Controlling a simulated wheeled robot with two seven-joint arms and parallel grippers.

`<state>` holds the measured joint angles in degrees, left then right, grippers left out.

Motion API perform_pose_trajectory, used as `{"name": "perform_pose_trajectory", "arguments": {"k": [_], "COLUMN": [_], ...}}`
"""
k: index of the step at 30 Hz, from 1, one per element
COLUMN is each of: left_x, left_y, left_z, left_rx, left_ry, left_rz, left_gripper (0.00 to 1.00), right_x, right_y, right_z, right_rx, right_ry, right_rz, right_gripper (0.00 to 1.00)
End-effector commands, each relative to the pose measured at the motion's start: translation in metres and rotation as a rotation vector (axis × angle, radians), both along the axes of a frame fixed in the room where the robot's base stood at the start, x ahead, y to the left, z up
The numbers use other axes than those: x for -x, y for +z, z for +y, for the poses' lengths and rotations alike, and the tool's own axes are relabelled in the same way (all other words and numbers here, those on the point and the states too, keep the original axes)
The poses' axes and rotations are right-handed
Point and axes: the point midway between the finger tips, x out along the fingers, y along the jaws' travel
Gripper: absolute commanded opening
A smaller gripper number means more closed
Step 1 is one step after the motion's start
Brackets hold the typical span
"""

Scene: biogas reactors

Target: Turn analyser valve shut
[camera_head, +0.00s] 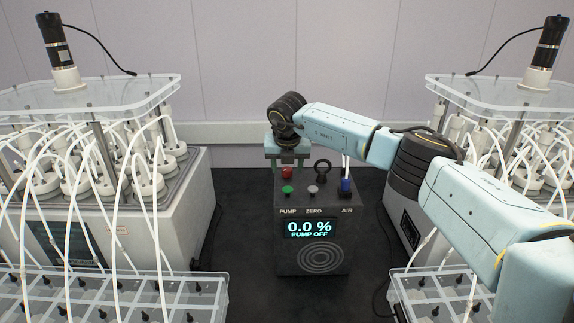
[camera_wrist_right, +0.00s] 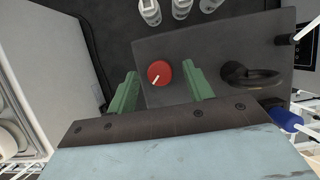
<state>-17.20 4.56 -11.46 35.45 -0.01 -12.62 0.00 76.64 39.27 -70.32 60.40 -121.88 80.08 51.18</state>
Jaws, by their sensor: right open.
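The analyser (camera_head: 313,262) is a dark box on the black bench; its screen reads "0.0 %" and "PUMP OFF". A round red knob (camera_head: 286,173), apparently the valve, is at the left of its top. In the wrist view the red knob (camera_wrist_right: 160,71) has a white mark pointing to the lower left. My right gripper (camera_head: 287,162) points down above the knob. In the wrist view its green fingers (camera_wrist_right: 163,78) are open, one on each side of the knob, with gaps; contact is not visible. My left gripper is out of view.
A black ring handle (camera_head: 322,170) stands right of the knob, with a blue connector (camera_head: 346,187) beyond it. Green (camera_head: 287,190) and grey (camera_head: 313,190) buttons are in front. Reactor units (camera_head: 160,235) with white tubes flank the analyser.

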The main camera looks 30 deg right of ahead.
Motion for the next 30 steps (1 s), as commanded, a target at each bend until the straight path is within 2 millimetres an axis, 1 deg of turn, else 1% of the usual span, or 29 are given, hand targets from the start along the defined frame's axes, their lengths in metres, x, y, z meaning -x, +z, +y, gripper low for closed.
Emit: {"name": "perform_pose_trajectory", "arguments": {"k": [3, 11, 21, 30], "left_x": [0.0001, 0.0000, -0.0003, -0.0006], "left_y": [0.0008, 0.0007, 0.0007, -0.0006], "left_z": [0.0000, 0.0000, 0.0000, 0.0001], "left_rx": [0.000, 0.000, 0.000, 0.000], "left_ry": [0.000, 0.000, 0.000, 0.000], "left_rz": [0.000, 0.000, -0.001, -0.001], "left_gripper": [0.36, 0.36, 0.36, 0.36], "right_x": [-0.0018, -0.0021, -0.0019, -0.0017], "right_y": [-0.0049, -0.0057, -0.0054, -0.0056], "right_z": [-0.0008, -0.0008, -0.0009, -0.0016], "right_rx": [0.000, 0.000, -0.001, -0.001], "right_ry": [0.000, 0.001, 0.000, 0.035], "right_rz": [0.000, -0.001, 0.000, 0.000], "right_gripper": [0.51, 0.51, 0.07, 0.06]}}
